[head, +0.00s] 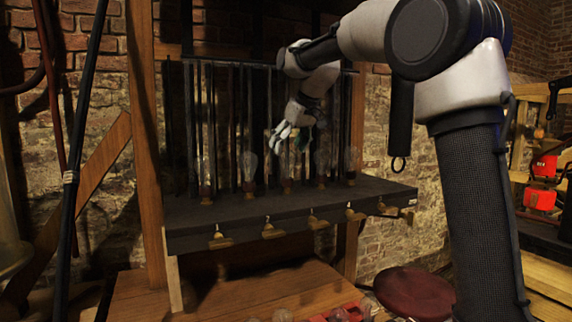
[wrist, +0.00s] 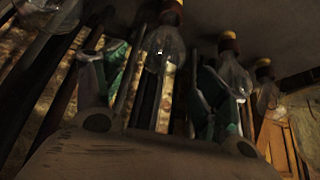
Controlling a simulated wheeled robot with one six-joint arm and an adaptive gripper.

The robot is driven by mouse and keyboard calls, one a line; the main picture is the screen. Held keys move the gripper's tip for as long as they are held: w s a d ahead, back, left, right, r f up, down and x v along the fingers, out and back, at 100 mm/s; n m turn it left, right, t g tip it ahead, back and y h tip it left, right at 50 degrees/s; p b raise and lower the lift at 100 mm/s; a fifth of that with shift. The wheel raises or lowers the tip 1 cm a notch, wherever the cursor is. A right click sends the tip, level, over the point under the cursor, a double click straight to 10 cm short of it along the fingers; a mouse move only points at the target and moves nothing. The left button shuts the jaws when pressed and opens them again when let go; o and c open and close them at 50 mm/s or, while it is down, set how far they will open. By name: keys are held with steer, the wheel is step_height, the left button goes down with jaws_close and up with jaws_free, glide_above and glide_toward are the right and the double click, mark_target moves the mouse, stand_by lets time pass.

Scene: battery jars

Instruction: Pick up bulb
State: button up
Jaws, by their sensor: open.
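Several clear glass bulbs stand in a row on a dark shelf (head: 235,212). They include a left bulb (head: 206,168), a second bulb (head: 249,163), a middle bulb (head: 287,165) and a right bulb (head: 350,158). My gripper (head: 287,138) is above the row, near the middle bulb. The wrist view looks upside down, with bulbs hanging from the top. There my open gripper (wrist: 155,68) has its green-padded fingers apart, and one bulb (wrist: 163,42) shows in the gap between them. Another bulb (wrist: 234,76) is partly behind the right finger. I cannot tell whether any finger touches glass.
Dark vertical rods (head: 230,110) stand close behind the bulbs. Small brass fittings (head: 270,230) line the shelf's front edge. A wooden post (head: 146,130) rises at the shelf's left end. A round dark red seat (head: 413,292) is below right.

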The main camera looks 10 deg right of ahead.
steer(key=shift+x, duration=0.9)
steer(key=c, duration=0.9)
steer(key=shift+r, duration=0.1)
